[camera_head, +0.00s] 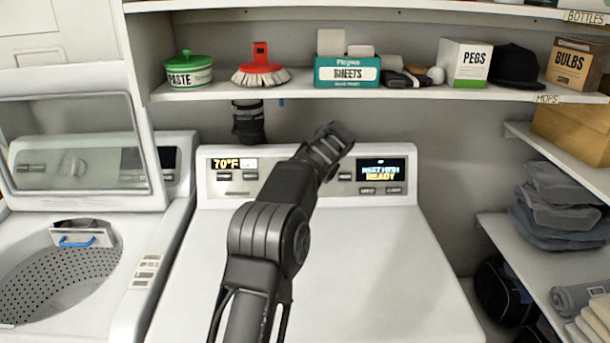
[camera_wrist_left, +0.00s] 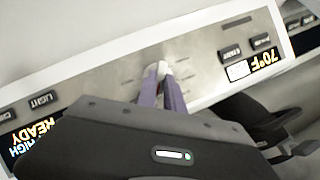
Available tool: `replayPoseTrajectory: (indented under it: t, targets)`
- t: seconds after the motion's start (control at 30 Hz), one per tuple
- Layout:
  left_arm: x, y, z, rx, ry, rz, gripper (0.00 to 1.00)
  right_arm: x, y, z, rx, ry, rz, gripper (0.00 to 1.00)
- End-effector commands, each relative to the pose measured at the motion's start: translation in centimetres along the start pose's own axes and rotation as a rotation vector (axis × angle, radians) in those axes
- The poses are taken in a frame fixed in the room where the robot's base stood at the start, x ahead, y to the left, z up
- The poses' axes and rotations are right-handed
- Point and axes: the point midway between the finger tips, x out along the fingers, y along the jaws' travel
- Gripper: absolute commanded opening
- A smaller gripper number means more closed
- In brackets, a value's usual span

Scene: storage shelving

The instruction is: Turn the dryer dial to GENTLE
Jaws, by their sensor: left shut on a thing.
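The dryer (camera_head: 330,270) is the white machine in the middle of the head view. Its control panel (camera_head: 220,190) has a display (camera_head: 234,164) reading 70°F and another (camera_head: 382,168) with READY. The panel also shows upside down in the left wrist view (camera_wrist_left: 105,75). My left gripper (camera_head: 328,150) reaches the middle of the panel and covers the dial in the head view. In the wrist view its fingers (camera_wrist_left: 162,72) are shut on the dial, which is mostly hidden between them. Faint marks flank it, too small to read. My right gripper is out of view.
An open-lidded washer (camera_head: 150,245) stands left of the dryer. A shelf (camera_head: 300,98) above holds a paste tub (camera_head: 187,71), a red brush (camera_head: 261,68) and boxes. Side shelves (camera_head: 545,255) at right hold folded cloths (camera_head: 560,205). The dryer top is clear besides my arm.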

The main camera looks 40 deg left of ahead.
Motion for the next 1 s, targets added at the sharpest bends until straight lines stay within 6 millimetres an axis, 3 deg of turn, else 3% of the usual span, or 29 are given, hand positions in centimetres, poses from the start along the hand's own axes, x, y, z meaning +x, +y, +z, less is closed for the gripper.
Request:
replayPoseTrajectory:
  t: [0.43, 1.0]
  targets:
    - [0.2, -0.5, 0.3, -0.375, -0.004, 0.200, 0.00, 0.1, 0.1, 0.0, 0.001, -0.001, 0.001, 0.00]
    - [0.5, -0.8, 0.7, -0.788, -0.006, 0.421, 0.00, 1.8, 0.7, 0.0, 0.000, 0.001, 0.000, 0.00]
